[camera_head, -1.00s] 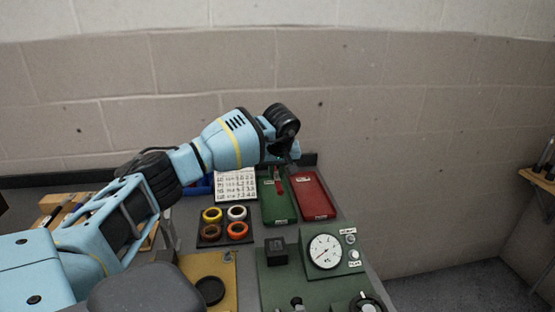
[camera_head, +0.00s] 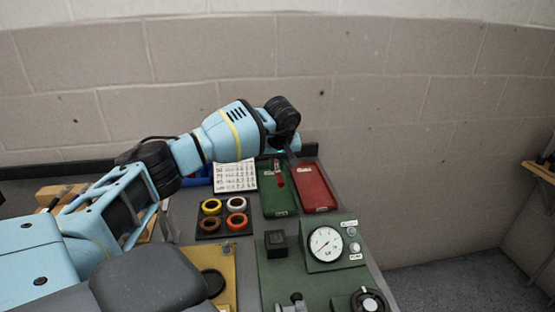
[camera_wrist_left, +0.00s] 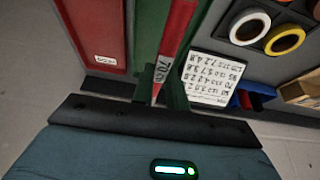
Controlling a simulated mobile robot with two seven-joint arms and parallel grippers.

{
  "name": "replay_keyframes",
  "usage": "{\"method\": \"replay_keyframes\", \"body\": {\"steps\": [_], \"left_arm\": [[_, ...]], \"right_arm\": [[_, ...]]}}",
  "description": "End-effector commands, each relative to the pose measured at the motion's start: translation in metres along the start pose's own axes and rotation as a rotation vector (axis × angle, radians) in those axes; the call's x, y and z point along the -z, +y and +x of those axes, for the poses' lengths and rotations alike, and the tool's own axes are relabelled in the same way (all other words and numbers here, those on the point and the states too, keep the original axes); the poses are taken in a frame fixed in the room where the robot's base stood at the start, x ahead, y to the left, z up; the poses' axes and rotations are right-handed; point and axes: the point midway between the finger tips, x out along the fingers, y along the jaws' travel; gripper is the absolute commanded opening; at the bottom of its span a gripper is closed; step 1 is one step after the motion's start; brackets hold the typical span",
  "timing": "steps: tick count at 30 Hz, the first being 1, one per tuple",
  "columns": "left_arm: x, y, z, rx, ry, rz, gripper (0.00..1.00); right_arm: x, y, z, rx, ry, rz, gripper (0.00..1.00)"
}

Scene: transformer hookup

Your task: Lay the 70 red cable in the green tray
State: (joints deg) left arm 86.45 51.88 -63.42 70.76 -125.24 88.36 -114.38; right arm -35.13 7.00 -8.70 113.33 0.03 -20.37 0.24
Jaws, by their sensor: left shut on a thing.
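The red cable (camera_head: 280,179) shows as a short red piece over the far part of the green tray (camera_head: 279,203). In the left wrist view the cable (camera_wrist_left: 178,32) runs lengthwise over the green tray (camera_wrist_left: 147,30), with a white label reading 70 near the gripper. My left gripper (camera_head: 281,156) is shut on the cable at its labelled end; its fingers are mostly hidden behind the wrist in the head view. I cannot tell whether the cable touches the tray floor. My right gripper is not in view.
A red tray (camera_head: 315,188) stands close beside the green one. A printed number card (camera_head: 235,177) and a holder with coloured rings (camera_head: 224,218) lie to the left. A green gauge box (camera_head: 335,245) stands nearer. A wall rises behind the bench.

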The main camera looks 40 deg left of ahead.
Motion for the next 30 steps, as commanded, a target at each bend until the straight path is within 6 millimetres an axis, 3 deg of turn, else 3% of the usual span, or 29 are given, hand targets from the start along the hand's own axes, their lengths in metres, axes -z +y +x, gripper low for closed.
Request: {"method": "replay_keyframes", "body": {"steps": [30], "left_arm": [[-0.032, 0.000, 0.077, 0.001, -0.001, 0.001, 0.00]], "right_arm": [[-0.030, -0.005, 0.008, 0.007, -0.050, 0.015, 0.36]]}}
